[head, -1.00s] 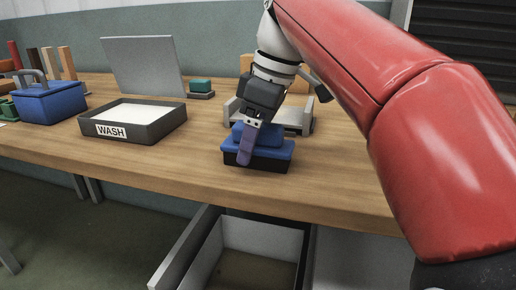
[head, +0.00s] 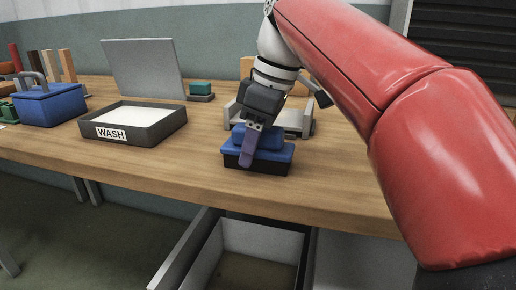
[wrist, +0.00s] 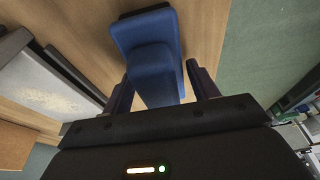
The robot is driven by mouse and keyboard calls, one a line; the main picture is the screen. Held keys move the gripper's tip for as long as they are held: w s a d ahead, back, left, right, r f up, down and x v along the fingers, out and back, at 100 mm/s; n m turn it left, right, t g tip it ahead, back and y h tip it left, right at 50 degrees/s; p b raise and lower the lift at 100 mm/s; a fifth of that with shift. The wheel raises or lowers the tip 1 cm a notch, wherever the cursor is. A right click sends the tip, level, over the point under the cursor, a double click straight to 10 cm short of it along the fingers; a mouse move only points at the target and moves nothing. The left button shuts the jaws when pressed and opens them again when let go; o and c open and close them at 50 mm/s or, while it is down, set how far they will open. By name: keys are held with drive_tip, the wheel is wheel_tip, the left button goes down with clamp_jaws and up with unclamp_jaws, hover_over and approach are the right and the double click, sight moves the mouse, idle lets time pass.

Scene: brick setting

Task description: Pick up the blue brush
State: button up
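The blue brush (head: 276,154) lies on the wooden bench near its front edge. It has a blue grip block on a wider blue body, with a dark underside. In the wrist view the brush (wrist: 146,36) reaches in between the two fingers. My gripper (head: 257,150) is right over the brush, pointing down, with one purple finger in front of the raised block. In the wrist view my gripper (wrist: 158,74) is open, one finger on each side of the block, with a gap at the right finger. The far finger is hidden in the head view.
A dark tray marked WASH (head: 140,128) stands to the left, with a blue handled caddy (head: 50,105) beyond it. A grey holder (head: 292,118) sits close behind the brush. A green-topped block (head: 200,89) is farther back. An open drawer (head: 250,245) is below the bench.

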drive_tip(key=shift+r, duration=0.1)
drive_tip(key=c, duration=0.8)
